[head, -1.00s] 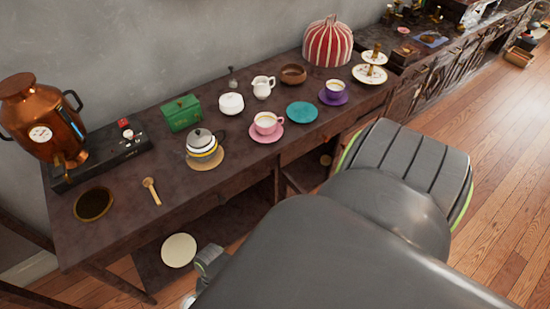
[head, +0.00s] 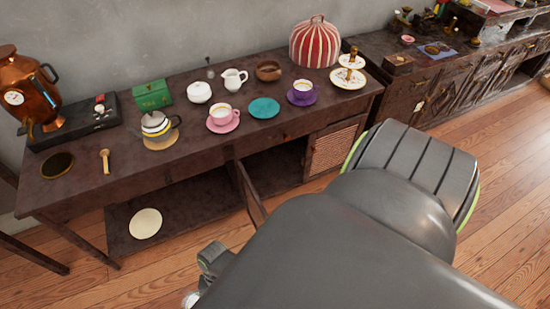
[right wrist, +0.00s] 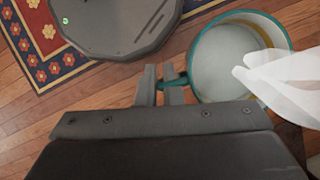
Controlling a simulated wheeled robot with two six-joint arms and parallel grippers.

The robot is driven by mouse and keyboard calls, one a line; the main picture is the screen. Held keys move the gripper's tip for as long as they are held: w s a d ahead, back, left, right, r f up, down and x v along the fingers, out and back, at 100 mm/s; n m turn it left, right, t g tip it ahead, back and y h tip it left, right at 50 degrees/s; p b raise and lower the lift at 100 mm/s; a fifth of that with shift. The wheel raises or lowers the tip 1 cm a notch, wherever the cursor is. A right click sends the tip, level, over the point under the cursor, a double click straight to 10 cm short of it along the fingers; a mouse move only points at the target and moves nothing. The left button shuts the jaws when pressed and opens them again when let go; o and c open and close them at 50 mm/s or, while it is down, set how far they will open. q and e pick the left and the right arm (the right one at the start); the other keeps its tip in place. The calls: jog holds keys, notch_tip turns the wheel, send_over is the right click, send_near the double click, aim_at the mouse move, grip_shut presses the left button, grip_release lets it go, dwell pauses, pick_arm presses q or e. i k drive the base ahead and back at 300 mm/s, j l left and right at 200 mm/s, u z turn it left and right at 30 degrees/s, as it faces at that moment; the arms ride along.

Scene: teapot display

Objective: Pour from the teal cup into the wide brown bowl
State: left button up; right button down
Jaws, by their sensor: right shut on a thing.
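The teal cup (right wrist: 278,22) has a teal rim and a pale inside. It shows in the right wrist view and not in the head view. My right gripper (right wrist: 166,80) is shut on its handle, with the bowl of the cup to the right of the fingers. I cannot tell what liquid is inside. The wide brown bowl (head: 268,73) stands at the back of the table, left of the striped tea cosy, well away from my arm. The bowl looks empty. My left gripper is not in view.
The table (head: 200,170) also holds a teal saucer (head: 264,108) lying bare, a pink cup (head: 222,110), a purple cup (head: 303,86), a white creamer (head: 235,77) and a tiered stand (head: 349,76). An open cabinet door (head: 251,195) juts out below. A white blur (right wrist: 285,78) overlaps the teal cup.

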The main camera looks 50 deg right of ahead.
aim_at(266, 70)
jog(key=k+l+u, duration=0.1)
jog(key=l, duration=0.3)
jog(key=k+l+u, duration=0.1)
jog(key=k+l, duration=0.35)
jog(key=l, duration=0.25)
jog(key=l+u, duration=0.15)
jog(key=l, duration=0.35)
jog(key=k+l+u, duration=0.15)
jog(key=l, duration=0.35)
jog(key=k+l+u, duration=0.1)
jog(key=l, duration=0.4)
jog(key=i+l, duration=0.1)
jog(key=l, duration=0.3)
jog(key=i+l+u, duration=0.1)
jog(key=l, duration=0.3)
jog(key=i+l, duration=0.1)
jog(key=l, duration=0.3)
jog(key=i+l+u, duration=0.1)
jog(key=l, duration=0.35)
